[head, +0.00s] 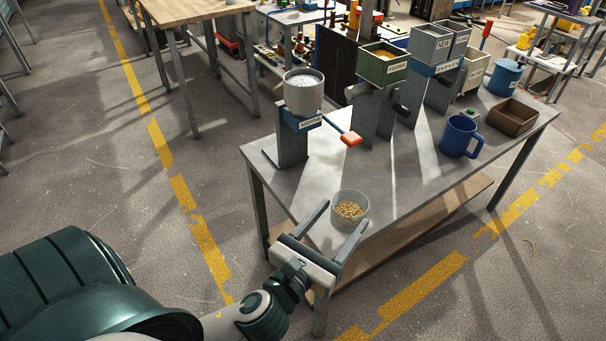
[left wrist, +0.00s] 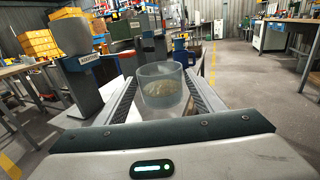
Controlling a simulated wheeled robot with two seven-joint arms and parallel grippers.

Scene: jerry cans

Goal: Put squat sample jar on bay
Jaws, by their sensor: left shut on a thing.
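The squat sample jar (head: 349,210) is a clear, short, round jar with yellowish grains in its lower part. My left gripper (head: 340,222) is shut on it, with one finger on each side, near the front left edge of the grey table (head: 310,176). In the left wrist view the jar (left wrist: 162,88) stands upright between the two fingers (left wrist: 162,100). I cannot tell whether its base touches the tabletop. No place is clearly marked as the bay. My right gripper is not in view.
A grey pot (head: 303,92) sits on a labelled stand with a red-tipped lever (head: 350,139). Behind are a green bin (head: 383,66) and grey bins (head: 431,46) on stands. A blue mug (head: 459,137) and brown tray (head: 512,117) stand at right. The table's middle is clear.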

